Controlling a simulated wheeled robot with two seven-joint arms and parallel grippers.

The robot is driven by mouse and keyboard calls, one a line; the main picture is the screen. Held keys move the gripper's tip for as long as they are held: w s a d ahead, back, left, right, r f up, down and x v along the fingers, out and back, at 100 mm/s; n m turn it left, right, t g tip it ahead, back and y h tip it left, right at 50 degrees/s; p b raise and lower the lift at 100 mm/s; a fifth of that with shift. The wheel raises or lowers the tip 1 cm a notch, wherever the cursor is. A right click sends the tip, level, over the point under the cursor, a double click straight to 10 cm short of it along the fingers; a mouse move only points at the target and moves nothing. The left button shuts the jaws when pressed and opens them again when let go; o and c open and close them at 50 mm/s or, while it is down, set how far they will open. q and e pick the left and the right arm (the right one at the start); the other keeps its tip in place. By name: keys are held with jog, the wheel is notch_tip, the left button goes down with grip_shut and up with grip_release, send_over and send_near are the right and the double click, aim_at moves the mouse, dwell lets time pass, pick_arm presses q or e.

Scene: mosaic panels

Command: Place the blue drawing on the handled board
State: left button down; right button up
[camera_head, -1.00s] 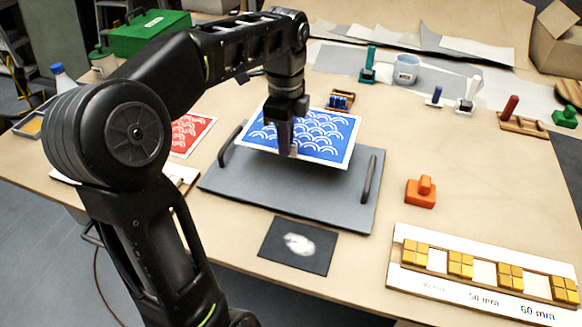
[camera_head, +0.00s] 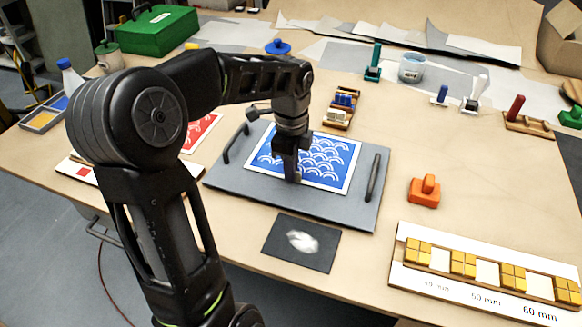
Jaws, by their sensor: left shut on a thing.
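The blue drawing (camera_head: 330,162), a white-bordered sheet with a wave pattern, lies flat over the grey handled board (camera_head: 300,203), within its edges and between its two dark handles. It looks to be at the board's surface. My left gripper (camera_head: 292,177) points down at the near edge of the drawing and is shut on it. The gripper and wrist hide the drawing's left middle part. My right gripper is not in view.
A red drawing (camera_head: 203,131) lies left of the board, partly behind my arm. A black card (camera_head: 301,243) lies in front. An orange stamp (camera_head: 425,191) stands to the right, and a white panel with yellow tiles (camera_head: 485,273) lies at the front right. Stamps stand behind.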

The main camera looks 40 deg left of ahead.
pick_arm(q)
jog(key=shift+f, duration=0.15)
jog(key=c, duration=1.6)
grip_release()
jog(key=shift+r, duration=0.25)
notch_tip(320, 180, up, 9)
jog(key=shift+f, duration=0.15)
jog(key=shift+r+p, duration=0.75)
jog(key=shift+r, duration=0.85)
